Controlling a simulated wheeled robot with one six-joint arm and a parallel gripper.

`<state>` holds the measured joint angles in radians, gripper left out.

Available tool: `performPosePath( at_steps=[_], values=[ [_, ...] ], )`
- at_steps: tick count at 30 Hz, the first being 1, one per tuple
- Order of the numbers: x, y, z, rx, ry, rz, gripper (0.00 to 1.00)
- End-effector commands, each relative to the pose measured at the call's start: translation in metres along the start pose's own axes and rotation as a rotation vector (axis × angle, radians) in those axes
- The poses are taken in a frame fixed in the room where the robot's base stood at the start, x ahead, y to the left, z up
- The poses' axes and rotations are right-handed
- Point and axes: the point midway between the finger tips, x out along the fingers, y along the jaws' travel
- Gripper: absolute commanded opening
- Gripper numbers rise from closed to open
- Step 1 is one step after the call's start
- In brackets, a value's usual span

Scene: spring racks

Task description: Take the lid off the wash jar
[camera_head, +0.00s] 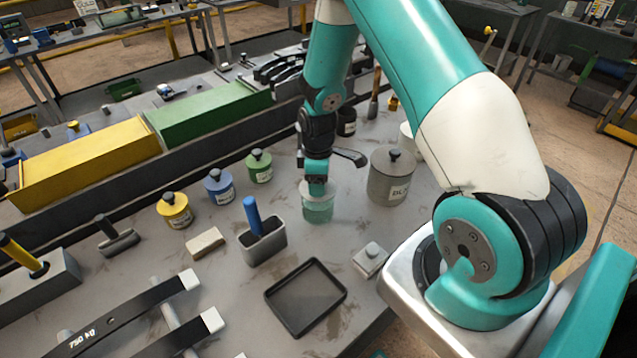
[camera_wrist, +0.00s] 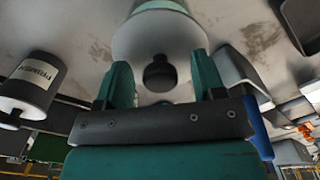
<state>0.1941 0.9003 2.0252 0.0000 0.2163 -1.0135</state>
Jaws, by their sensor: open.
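A pale teal, see-through jar (camera_head: 318,207), which I take to be the wash jar, stands upright on the grey bench in the head view. My gripper (camera_head: 317,183) is right above it, pointing down, and hides much of its top. In the wrist view a pale round lid (camera_wrist: 135,40) with a dark knob (camera_wrist: 160,78) shows on the jar. The two teal fingers of my gripper (camera_wrist: 163,82) are apart, one on each side of the knob. I cannot tell whether either finger touches it.
A large grey labelled jar (camera_head: 391,178) stands close on the right. Yellow (camera_head: 174,212), blue (camera_head: 219,188) and green (camera_head: 259,168) knobbed jars stand left. A grey holder (camera_head: 264,250) with a blue handle is near front-left. An empty black tray (camera_head: 280,299) lies in front.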

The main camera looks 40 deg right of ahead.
Motion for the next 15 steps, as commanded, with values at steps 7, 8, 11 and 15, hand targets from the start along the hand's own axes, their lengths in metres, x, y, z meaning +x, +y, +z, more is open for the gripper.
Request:
performPosePath(
  at_steps=[7,8,11,15],
  values=[
    [0.0022,0.0001,-0.0002,0.0,0.0,0.001,0.63],
    [0.0022,0.0001,-0.0002,0.0,0.0,0.001,0.56],
    [0.0021,0.0001,-0.0002,0.0,0.0,0.0,0.33],
    [0.002,0.0001,-0.0002,0.0,0.0,0.0,0.08]
  ],
)
